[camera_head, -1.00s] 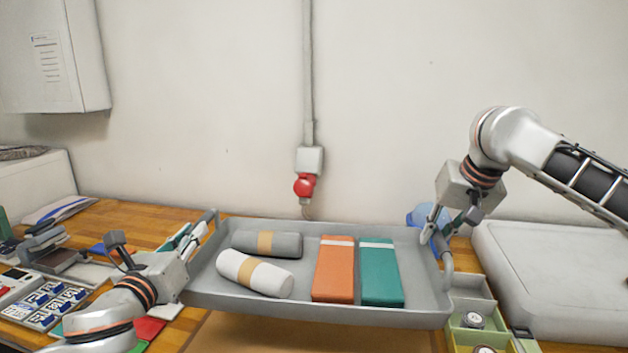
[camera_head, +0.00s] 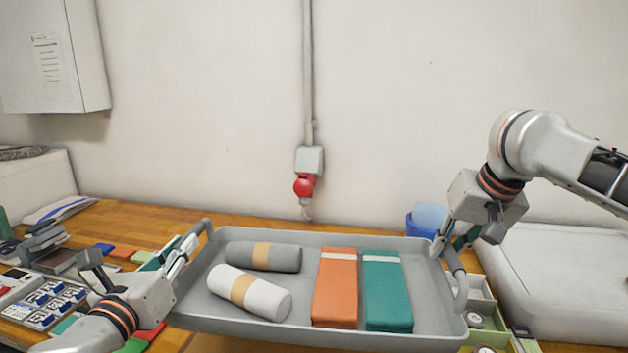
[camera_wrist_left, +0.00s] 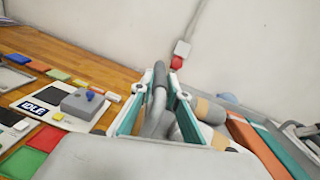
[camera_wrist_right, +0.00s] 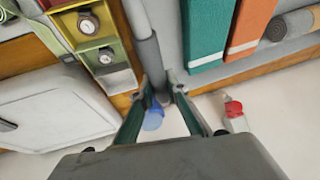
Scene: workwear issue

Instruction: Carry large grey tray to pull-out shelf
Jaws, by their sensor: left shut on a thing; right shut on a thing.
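The large grey tray (camera_head: 192,300) is held level above the wooden table by handles at its two ends. In it lie a grey roll (camera_head: 285,258) and a white roll (camera_head: 272,302), each with a tan band, an orange folded pack (camera_head: 335,290) and a teal folded pack (camera_head: 388,295). My left gripper (camera_head: 188,247) is shut on the left handle, also seen in the left wrist view (camera_wrist_left: 158,100). My right gripper (camera_head: 447,243) is shut on the right handle, which shows in the right wrist view (camera_wrist_right: 148,60). I cannot make out a pull-out shelf.
Compartment boxes with watches (camera_wrist_right: 105,55) stand under the tray's right end, beside a large pale lidded case (camera_head: 560,280). A blue container (camera_head: 420,225) is behind the right handle. Cards and small devices (camera_head: 45,300) cover the table's left. A red socket (camera_head: 304,186) is on the wall.

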